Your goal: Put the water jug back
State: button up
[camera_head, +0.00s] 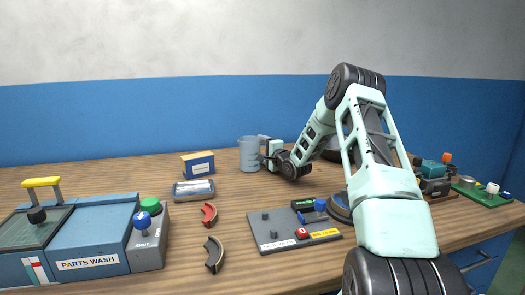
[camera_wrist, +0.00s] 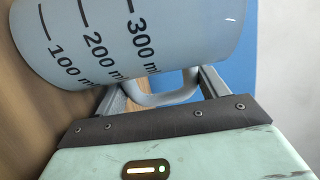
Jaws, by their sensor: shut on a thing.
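The water jug (camera_head: 249,154) is a translucent blue-grey measuring jug near the back middle of the table. It looks upright, and I cannot tell whether its base touches the wood. The wrist view shows its wall (camera_wrist: 150,42) close up, with black marks for 100, 200 and 300 ml. My gripper (camera_head: 265,152) reaches it from the right. In the wrist view, my gripper (camera_wrist: 163,88) has its fingers either side of the jug's handle and is shut on it. The jug's inside is hidden.
A blue-and-tan box (camera_head: 198,164) and a grey tray (camera_head: 193,190) lie left of the jug. Electronics (camera_head: 485,190) stand right. Bare wood lies left of the box.

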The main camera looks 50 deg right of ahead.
jog(key=shift+f, duration=0.1)
jog(key=o, duration=1.2)
jog(key=shift+o, duration=0.2)
jog(key=shift+s, duration=0.2)
jog(key=v, duration=1.1)
jog(key=shift+s+a, duration=0.1)
jog(key=shift+s, duration=0.2)
jog(key=shift+r, duration=0.2)
